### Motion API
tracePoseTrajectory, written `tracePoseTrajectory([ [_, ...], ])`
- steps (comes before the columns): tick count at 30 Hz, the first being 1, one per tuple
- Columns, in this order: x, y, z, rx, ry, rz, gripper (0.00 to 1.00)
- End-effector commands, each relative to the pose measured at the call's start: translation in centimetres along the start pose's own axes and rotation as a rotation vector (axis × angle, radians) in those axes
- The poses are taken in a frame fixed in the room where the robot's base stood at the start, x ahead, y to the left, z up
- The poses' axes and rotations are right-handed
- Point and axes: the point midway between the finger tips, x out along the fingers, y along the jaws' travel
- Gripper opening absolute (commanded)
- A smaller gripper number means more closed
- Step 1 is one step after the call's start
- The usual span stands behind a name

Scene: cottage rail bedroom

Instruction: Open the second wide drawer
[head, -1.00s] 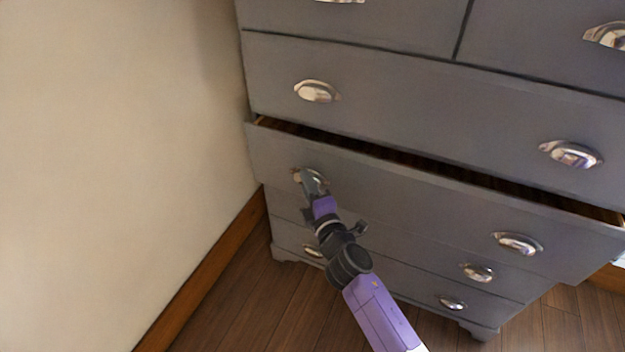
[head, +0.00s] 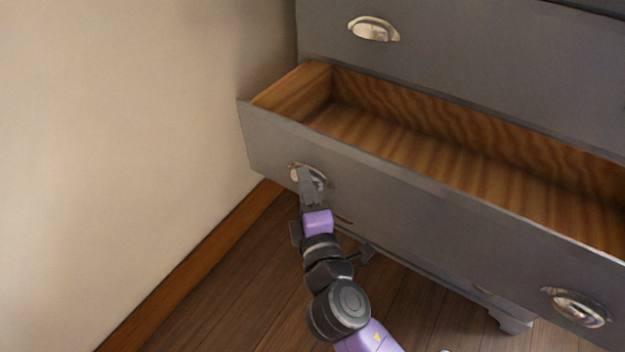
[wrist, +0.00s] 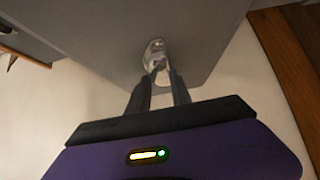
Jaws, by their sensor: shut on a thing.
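The second wide drawer (head: 400,217) of the grey chest is pulled well out, and its bare wooden inside (head: 450,150) shows empty in the part in view. Its front has two metal cup handles, the left one (head: 296,172) and the right one (head: 577,306). My gripper (head: 308,178) is shut on the left cup handle. In the wrist view my gripper's fingers (wrist: 160,78) meet at this handle (wrist: 154,50) on the grey drawer front (wrist: 190,30). The fingers cover part of the handle.
The first wide drawer (head: 480,60) above is shut, with a cup handle (head: 374,29). A cream wall (head: 120,120) with a wooden baseboard (head: 190,270) stands close on the left. Wooden floor (head: 240,300) lies in front. The lower drawers are mostly hidden.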

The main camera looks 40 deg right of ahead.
Motion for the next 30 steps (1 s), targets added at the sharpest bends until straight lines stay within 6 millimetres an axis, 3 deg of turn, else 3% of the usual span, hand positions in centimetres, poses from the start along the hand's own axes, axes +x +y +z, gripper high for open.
tracePoseTrajectory([
  [1,-0.32,-1.19,-0.14,0.002,0.000,-0.022,0.00],
  [12,-0.36,-1.12,-0.10,0.003,-0.003,-0.022,0.00],
  [13,-0.36,-1.13,-0.09,0.003,-0.003,-0.022,0.32],
  [15,-0.33,-1.06,-0.09,0.002,-0.003,-0.021,0.42],
  [26,-0.23,-0.49,-0.09,0.000,-0.002,-0.010,0.42],
  [30,-1.02,-0.49,-0.12,0.000,-0.001,-0.010,0.42],
])
